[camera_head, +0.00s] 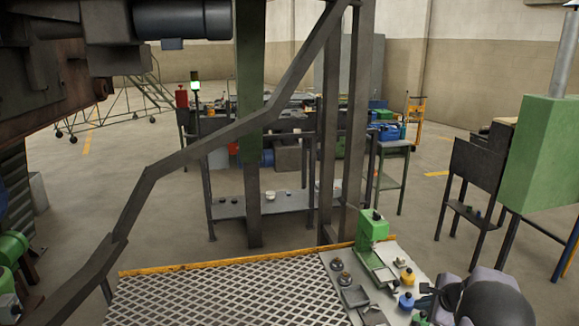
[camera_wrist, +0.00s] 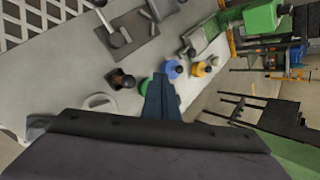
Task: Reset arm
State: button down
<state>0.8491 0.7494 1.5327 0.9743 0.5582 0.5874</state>
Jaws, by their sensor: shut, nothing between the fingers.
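My gripper (camera_wrist: 160,82) shows in the wrist view as dark blue fingers held together, with nothing between them. Its tips point over a grey worktop (camera_wrist: 95,75) with tools and small bottles. In the head view, my dark arm end with pale grey parts is at the lower right, by the right edge of that worktop. The fingertips are hard to make out there. Whether the fingers touch anything below them cannot be told.
The worktop holds a green device (camera_head: 372,228), a yellow bottle (camera_head: 407,277), a blue bottle (camera_head: 406,301) and dark knobs. A mesh platform (camera_head: 215,293) lies to its left. A slanted metal rail (camera_head: 205,155) crosses the view. A green box (camera_head: 540,150) stands at right.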

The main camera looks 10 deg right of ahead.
jog(key=s+a+r+n+g+y, duration=0.15)
jog(key=s+a+n, duration=0.4)
jog(key=a, duration=0.85)
jog(key=s+a+r+n+g+y, duration=0.1)
jog(key=s+a+n+g, duration=0.15)
jog(key=a+n, duration=0.85)
jog(key=s+a+n+g+h, duration=0.1)
jog(key=s+a+n+g, duration=0.1)
jog(key=s+a+n, duration=0.55)
jog(key=s+a+n+g+h, duration=0.15)
jog(key=s+a, duration=0.35)
jog(key=s, duration=0.5)
notch_tip(320, 180, down, 10)
jog(key=b, duration=0.9)
jog(key=shift+f+y+b, duration=0.2)
jog(key=shift+y+b, duration=0.1)
jog(key=shift+d, duration=0.1)
